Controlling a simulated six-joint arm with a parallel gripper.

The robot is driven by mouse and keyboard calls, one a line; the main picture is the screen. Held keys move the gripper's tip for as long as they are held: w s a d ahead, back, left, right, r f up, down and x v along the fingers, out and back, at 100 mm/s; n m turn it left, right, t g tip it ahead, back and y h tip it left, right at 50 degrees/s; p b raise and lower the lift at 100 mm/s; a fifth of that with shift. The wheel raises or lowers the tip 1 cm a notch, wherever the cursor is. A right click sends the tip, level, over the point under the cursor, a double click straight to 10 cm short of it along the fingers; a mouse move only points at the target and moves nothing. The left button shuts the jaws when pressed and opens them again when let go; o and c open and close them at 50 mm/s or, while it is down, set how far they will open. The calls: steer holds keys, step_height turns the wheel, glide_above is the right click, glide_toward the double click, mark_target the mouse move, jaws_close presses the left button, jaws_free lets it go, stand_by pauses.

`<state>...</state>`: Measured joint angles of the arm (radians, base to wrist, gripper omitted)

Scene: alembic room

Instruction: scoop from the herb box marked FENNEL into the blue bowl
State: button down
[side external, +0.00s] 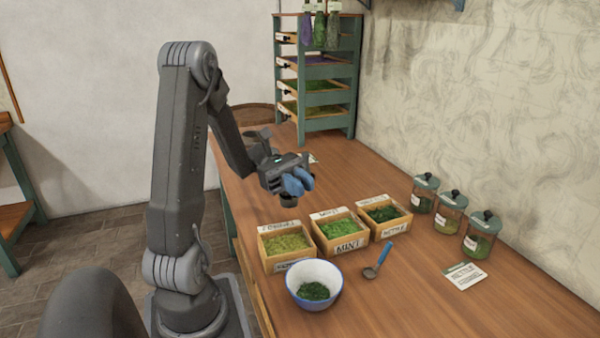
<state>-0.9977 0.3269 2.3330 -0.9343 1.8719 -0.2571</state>
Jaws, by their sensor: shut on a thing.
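Three wooden herb boxes stand in a row. The left box (267,258) holds yellow-green herb; its label is too small and partly covered to read surely. The middle box (330,253) is marked MINT, and the right box (389,233) seems marked NETTLE. The blue bowl (308,270), white with a blue rim, stands in front of the left box with some dark green herb inside. A blue-handled scoop (378,262) lies right of the bowl. My gripper (298,184), with blue fingers, is above and behind the boxes, shut on a small dark thing (288,202) I cannot identify.
Several lidded jars (449,213) stand along the right wall side. A card (464,276) lies near them. A green drawer rack (318,85) stands at the back, with herb bunches hanging above. The front right of the table (410,310) is clear.

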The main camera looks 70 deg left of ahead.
steer(key=shift+f, duration=7.7)
steer(key=shift+s, duration=0.2)
steer(key=shift+s, duration=1)
step_height(320, 180, up, 8)
steer(key=shift+r, duration=0.2)
